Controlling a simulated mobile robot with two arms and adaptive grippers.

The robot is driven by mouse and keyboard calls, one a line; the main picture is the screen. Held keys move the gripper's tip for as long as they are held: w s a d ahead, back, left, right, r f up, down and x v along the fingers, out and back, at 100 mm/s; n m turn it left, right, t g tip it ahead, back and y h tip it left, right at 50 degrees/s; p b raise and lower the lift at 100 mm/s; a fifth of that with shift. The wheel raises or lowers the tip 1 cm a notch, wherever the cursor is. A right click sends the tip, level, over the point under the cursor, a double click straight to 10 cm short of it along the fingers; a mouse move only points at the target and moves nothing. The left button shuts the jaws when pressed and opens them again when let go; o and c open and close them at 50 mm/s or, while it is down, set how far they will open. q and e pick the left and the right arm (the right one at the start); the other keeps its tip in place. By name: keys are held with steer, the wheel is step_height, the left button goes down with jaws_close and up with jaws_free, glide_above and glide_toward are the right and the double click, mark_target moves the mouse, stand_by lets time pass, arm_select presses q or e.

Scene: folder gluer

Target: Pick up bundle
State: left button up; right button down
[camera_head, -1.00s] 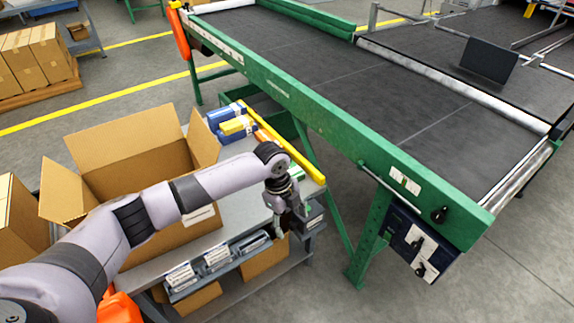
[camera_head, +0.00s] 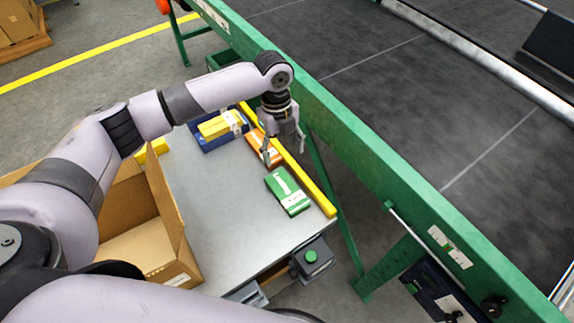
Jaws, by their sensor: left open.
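Several bundles lie on a grey table (camera_head: 215,205) along its far right side. A green bundle (camera_head: 287,192) with a white band lies nearest the front. An orange bundle (camera_head: 258,143) lies behind it, and a yellow bundle (camera_head: 218,125) sits on blue ones (camera_head: 208,144) farther back. My left gripper (camera_head: 284,156) points down, open and empty in the picture, over the orange bundle and just behind the green one. It partly hides the orange bundle. Whether its fingertips touch anything cannot be told. My right gripper is not in view.
A yellow rail (camera_head: 307,186) runs along the table's right edge, beside the green conveyor frame (camera_head: 350,157). An open cardboard box (camera_head: 150,235) stands at the left. A green button box (camera_head: 312,258) is at the front edge. The table's middle is clear.

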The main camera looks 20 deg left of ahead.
arm_select(q)
steer(key=f, duration=0.1)
glide_above(286, 189)
steer(key=f, duration=0.7)
steer(key=shift+a+p, duration=0.2)
steer(key=shift+p, duration=0.1)
step_height(286, 189, down, 4)
steer(key=shift+d+r, duration=0.1)
steer(key=shift+d, duration=0.05)
step_height(286, 189, down, 5)
steer(key=shift+d+f+p, duration=0.1)
steer(key=shift+p, duration=0.2)
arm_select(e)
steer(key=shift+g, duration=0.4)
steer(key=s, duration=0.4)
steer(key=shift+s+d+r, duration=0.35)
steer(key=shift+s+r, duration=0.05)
arm_select(q)
steer(key=shift+c, duration=0.4)
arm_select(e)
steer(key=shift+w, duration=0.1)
arm_select(q)
steer(key=shift+c, duration=1.3)
steer(key=c, duration=0.6)
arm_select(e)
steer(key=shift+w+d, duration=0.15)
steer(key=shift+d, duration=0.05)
